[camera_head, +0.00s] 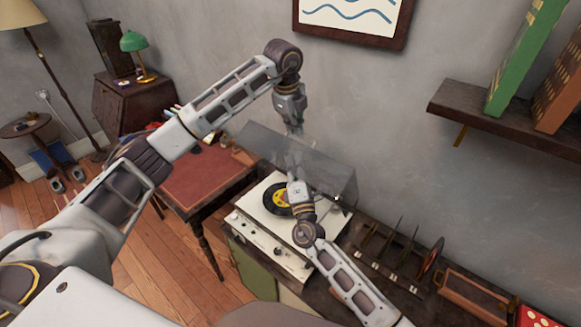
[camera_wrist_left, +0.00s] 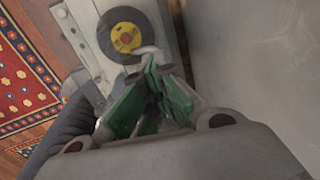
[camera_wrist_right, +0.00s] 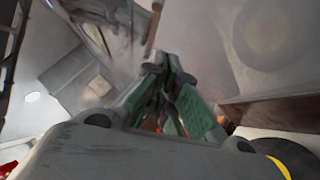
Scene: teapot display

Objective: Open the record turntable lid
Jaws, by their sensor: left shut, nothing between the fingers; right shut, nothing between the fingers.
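The record turntable (camera_head: 258,226) is white and stands on a dark cabinet. Its smoky clear lid (camera_head: 325,172) is raised, tilted up along the wall side. The black record with a yellow label (camera_head: 276,199) lies bare on the platter; it also shows in the left wrist view (camera_wrist_left: 125,37). My left gripper (camera_head: 294,138) points down from above at the lid, partly hidden; its green fingers are shut and empty (camera_wrist_left: 155,62). My right gripper (camera_head: 295,165) is over the turntable, in front of the lid, its fingers shut and empty (camera_wrist_right: 174,62). Whether either touches the lid is unclear.
A desk with a red top (camera_head: 205,175) stands left of the turntable. Record dividers (camera_head: 385,250) and a wooden tray (camera_head: 470,288) are on the cabinet to the right. A wall shelf with books (camera_head: 480,110) is at upper right, and a framed picture (camera_head: 352,38) hangs above.

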